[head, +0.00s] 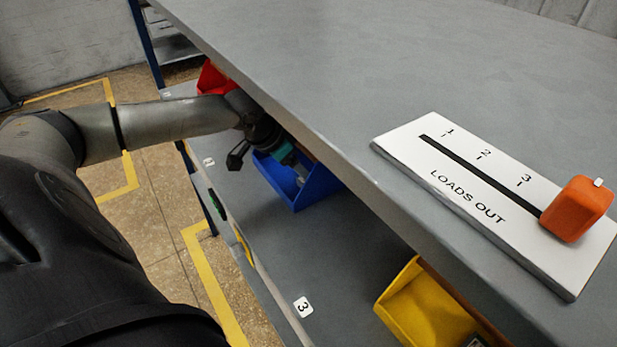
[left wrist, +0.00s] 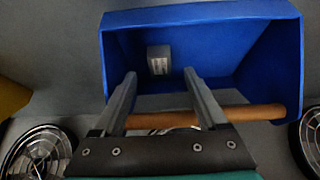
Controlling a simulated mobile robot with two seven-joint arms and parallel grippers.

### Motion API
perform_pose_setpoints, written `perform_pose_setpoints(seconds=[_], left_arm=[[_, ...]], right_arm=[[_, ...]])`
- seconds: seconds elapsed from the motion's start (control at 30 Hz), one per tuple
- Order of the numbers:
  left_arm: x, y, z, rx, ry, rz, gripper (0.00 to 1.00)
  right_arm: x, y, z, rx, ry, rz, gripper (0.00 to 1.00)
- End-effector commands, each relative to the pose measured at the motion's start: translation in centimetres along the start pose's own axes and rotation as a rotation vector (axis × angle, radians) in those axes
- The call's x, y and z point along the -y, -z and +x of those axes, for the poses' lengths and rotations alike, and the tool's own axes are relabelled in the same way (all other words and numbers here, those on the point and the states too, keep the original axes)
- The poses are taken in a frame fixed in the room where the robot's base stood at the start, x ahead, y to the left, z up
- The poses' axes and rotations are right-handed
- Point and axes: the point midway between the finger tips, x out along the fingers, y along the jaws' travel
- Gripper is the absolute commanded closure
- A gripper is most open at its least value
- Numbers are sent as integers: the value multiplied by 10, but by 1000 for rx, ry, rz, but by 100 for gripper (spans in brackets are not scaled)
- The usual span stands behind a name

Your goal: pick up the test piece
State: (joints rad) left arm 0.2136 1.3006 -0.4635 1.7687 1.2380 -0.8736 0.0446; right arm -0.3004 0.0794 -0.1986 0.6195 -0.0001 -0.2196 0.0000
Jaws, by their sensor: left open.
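A small grey piece with a pale printed label (left wrist: 159,60), likely the test piece, is inside the blue bin (left wrist: 200,14) in the left wrist view, against its far wall. My left gripper (left wrist: 159,74) is open and points into the bin, with the piece beyond and between its fingertips. The fingers look empty and apart from the piece. In the head view my left arm reaches under the grey worktop to the blue bin (head: 318,186), and the worktop edge partly hides the bin. My right gripper is not in view.
A brown rod (left wrist: 250,113) crosses the bin's near side. Round black mesh parts (left wrist: 40,150) flank it. A red bin (head: 212,78) and a yellow bin (head: 425,312) share the lower shelf. The worktop (head: 400,60) overhangs, carrying a "LOADS OUT" board (head: 425,155) with an orange slider (head: 577,208).

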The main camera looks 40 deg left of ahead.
Motion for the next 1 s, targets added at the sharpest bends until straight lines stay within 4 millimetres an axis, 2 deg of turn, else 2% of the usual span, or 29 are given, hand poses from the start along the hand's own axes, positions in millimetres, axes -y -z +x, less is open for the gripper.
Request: perform_pose_setpoints(seconds=[0.23, 0.57, 1.0], left_arm=[[0, 1, 29, -2, -1, -1, 25], [0, 0, 34, 1, 1, 2, 25], [0, 0, 34, 1, 1, 1, 73]], right_arm=[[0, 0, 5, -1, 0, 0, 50], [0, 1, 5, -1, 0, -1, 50], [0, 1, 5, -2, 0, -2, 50]])
